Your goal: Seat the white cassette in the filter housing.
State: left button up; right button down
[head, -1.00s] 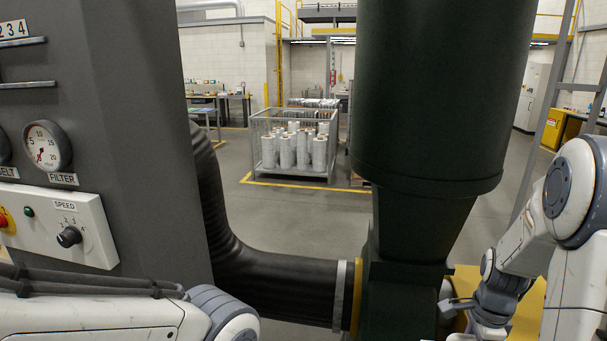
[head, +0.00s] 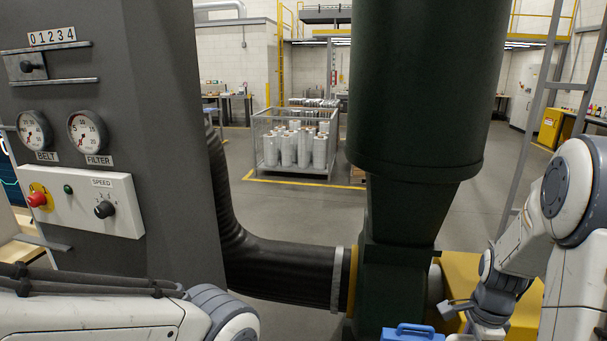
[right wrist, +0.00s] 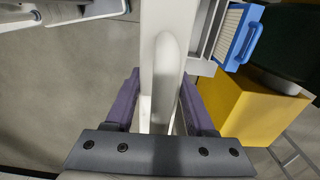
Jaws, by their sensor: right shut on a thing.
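My right gripper (right wrist: 162,95) shows in the right wrist view, its purple fingers shut on a white part with a long rounded bar. This looks like the white cassette (right wrist: 166,45), seen nearly edge-on, and its far end runs out of the top of the picture. A blue-framed filter with pale pleats (right wrist: 246,38) and a blue handle stands to the right of it. It also shows at the bottom edge of the head view (head: 408,334). I cannot clearly tell the filter housing or its slot. My left gripper is out of view.
A dark green drum (head: 418,90) on a narrower hopper stands ahead, joined by a black hose (head: 285,272) to a grey cabinet (head: 165,110) on the left. A yellow box (head: 460,275) stands right of the hopper. Open floor lies behind around a caged bin (head: 258,150).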

jog(key=w+a+f+n, duration=0.2)
jog(key=a+f+n, duration=0.3)
jog(key=a+n, duration=0.4)
jog(key=w+a+f+n, duration=0.1)
jog(key=a+f+n, duration=0.4)
jog(key=a+n, duration=0.45)
pick_arm(q)
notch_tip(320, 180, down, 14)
jog(key=b, duration=1.4)
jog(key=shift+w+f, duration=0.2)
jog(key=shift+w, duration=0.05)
pick_arm(e)
notch_tip(320, 180, down, 15)
jog(key=d+n, duration=0.1)
jog(key=shift+d+n, duration=0.35)
